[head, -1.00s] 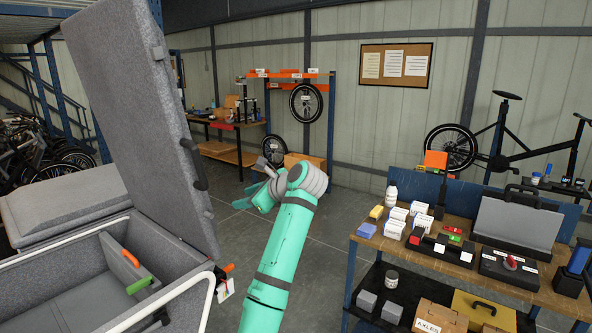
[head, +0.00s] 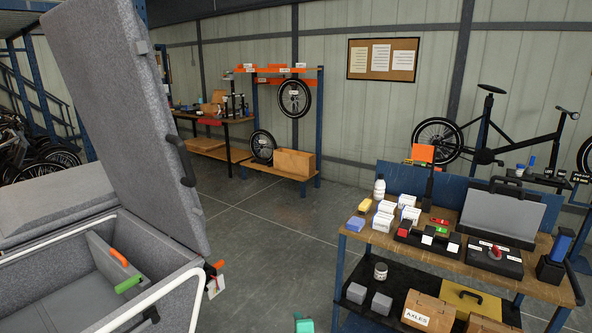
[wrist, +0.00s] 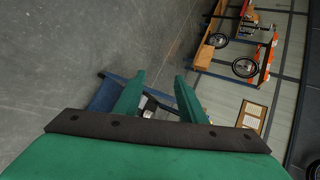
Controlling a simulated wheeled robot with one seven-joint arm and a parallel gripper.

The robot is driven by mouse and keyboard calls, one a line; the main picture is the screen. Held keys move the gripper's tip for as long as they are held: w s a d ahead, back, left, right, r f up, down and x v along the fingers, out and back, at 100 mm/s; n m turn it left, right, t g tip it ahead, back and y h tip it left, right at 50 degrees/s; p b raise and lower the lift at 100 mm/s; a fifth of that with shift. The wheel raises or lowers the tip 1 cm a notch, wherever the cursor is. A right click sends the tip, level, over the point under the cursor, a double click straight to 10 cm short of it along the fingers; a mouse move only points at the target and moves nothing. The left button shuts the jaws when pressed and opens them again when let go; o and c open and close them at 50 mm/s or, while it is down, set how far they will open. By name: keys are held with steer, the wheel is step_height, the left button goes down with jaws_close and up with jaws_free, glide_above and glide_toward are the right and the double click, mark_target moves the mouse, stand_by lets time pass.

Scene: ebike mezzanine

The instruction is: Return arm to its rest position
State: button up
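My gripper (wrist: 160,95) shows in the wrist view with its two green fingers apart and nothing seen between them. Beyond the fingers are the floor and part of a blue-framed bench. In the head view only a small green bit of my arm (head: 304,325) shows at the bottom edge, and the gripper itself is out of that view.
A grey padded box (head: 168,260) with its lid (head: 130,110) raised stands at left. A workbench (head: 345,232) with boxes, a bottle and a tool case (head: 500,215) stands at right. Open floor (head: 270,225) lies between. A wheel rack (head: 318,130) stands at the back.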

steer(key=s+d+f+n+t+h, duration=0.15)
steer(key=s+f+n, duration=0.35)
steer(key=s, duration=1)
steer(key=s+d+f+n+h, duration=0.1)
steer(key=s+d+f+n, duration=0.35)
steer(key=s, duration=0.95)
steer(key=s+a+r+n, duration=0.2)
steer(key=s+r, duration=0.2)
steer(key=s, duration=0.5)
steer(key=s+a+r+n+t, duration=0.1)
steer(key=s+r, duration=0.3)
steer(key=s, duration=0.5)
steer(key=s+a+r+n+t, duration=0.1)
steer(key=s+a+r+n, duration=0.2)
steer(key=s, duration=0.6)
step_height(320, 180, up, 2)
steer(key=shift+a+r+n+y, duration=0.1)
steer(key=shift+a+n+y, duration=0.3)
steer(key=shift+n, duration=0.15)
steer(key=shift+w, duration=0.1)
